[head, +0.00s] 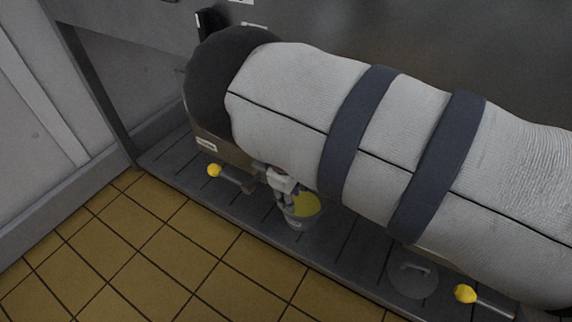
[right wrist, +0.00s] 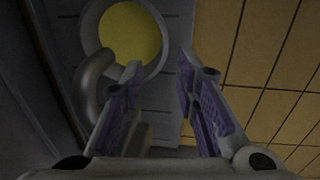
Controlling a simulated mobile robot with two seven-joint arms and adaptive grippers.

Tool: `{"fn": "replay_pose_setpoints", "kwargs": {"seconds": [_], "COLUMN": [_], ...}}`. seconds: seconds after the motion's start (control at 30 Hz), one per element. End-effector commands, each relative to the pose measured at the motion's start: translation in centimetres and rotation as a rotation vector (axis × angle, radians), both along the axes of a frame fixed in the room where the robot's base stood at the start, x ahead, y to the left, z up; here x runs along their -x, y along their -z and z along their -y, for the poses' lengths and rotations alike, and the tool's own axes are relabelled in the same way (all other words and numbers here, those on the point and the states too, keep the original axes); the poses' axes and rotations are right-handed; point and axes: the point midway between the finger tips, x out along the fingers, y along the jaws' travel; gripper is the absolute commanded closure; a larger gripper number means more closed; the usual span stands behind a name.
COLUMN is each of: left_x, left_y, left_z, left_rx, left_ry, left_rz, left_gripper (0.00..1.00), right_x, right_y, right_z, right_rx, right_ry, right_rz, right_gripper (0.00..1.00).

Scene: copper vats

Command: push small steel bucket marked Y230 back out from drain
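A round thing with a yellow face and a pale rim (right wrist: 128,35) shows in the right wrist view, just beyond my fingertips. It also shows in the head view as a yellow disc (head: 306,204) on the grey slatted floor strip, partly hidden by my gripper. It may be the bucket; no Y230 marking is readable. A curved grey bar (right wrist: 92,85) shows at its left side in the wrist view. My right gripper (right wrist: 158,70) is open, with nothing between its fingers; in the head view it (head: 291,215) points down beside the yellow disc. My left gripper is not in view.
Two yellow-knobbed valve handles (head: 214,170) (head: 466,293) stick out over the strip. A round grey plate with a handle (head: 412,278) lies on it at the right. Yellow tiles (head: 150,250) in front are clear. My sleeved arm hides much of the vat side.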

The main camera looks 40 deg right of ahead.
Motion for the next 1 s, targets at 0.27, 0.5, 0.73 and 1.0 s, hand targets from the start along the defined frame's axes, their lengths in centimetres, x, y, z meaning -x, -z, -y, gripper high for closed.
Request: {"fn": "replay_pose_setpoints", "kwargs": {"seconds": [0.27,0.5,0.73,1.0], "left_x": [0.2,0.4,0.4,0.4], "left_y": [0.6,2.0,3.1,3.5], "left_z": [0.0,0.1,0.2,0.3], "left_rx": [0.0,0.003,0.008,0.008], "left_ry": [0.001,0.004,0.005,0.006], "left_rz": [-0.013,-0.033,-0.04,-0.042], "left_gripper": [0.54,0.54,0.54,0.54], "right_x": [0.1,-0.2,-0.4,-0.5], "right_y": [2.1,7.0,10.8,12.1], "right_z": [0.2,0.8,1.3,1.5], "right_rx": [-0.001,-0.002,-0.003,-0.002], "right_ry": [0.001,0.002,0.002,0.001], "right_rz": [-0.006,-0.005,-0.004,-0.002], "right_gripper": [0.71,0.71,0.71,0.71]}}
